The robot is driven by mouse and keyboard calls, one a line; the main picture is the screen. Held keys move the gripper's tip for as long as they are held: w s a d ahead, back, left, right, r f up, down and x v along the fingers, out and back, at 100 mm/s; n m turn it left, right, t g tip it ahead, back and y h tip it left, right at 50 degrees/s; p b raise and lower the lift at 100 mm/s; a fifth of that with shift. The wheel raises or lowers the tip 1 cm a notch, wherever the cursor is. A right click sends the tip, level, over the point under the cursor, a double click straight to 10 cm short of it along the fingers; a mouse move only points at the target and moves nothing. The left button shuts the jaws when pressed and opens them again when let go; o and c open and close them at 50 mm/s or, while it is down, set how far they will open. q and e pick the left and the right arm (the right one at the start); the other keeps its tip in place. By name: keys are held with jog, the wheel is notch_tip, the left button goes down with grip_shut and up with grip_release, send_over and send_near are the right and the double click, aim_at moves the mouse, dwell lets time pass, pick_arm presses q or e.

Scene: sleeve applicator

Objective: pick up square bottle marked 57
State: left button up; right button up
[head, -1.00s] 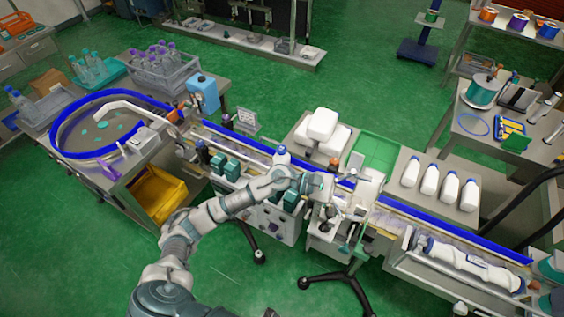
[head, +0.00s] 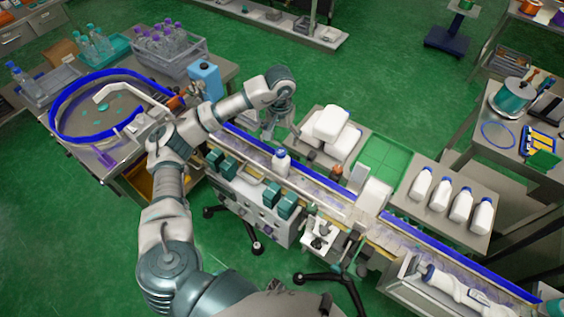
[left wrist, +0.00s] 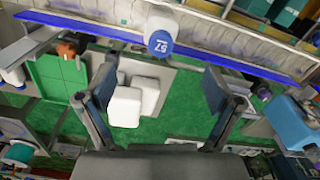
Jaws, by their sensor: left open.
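The white bottle (head: 281,163) with a blue cap stands upright on the conveyor. In the left wrist view the bottle (left wrist: 163,20) is at top centre, and its blue cap is marked 57. My left gripper (head: 277,124) is open and empty. It hangs beyond the conveyor's far rail, behind the bottle and apart from it. In the left wrist view its two fingers (left wrist: 160,85) are spread wide, with the cap above the gap between them. The bottle's base is hidden in that view. My right gripper is not in view.
The conveyor's blue rail (head: 320,182) runs beside the bottle. White containers (head: 332,124) and a green tray (head: 382,160) stand on a table behind. Several white bottles (head: 440,192) are to the right. A blue jug (head: 205,82) stands at the left near my arm.

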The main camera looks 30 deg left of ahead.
aim_at(280, 151)
pick_arm(q)
jog(key=f, duration=0.5)
jog(key=w+f, duration=0.1)
jog(key=f, duration=0.1)
jog(key=shift+f+p, duration=0.25)
jog(key=shift+p, duration=0.15)
jog(key=shift+s+a+f, duration=0.2)
jog(key=shift+f, duration=0.3)
notch_tip(280, 151, down, 4)
jog(key=shift+r+p, duration=0.15)
jog(key=shift+p, duration=0.5)
jog(key=shift+d+f, duration=0.1)
jog(key=shift+f, duration=0.45)
jog(key=c, duration=1.5)
jog(key=shift+r, duration=0.1)
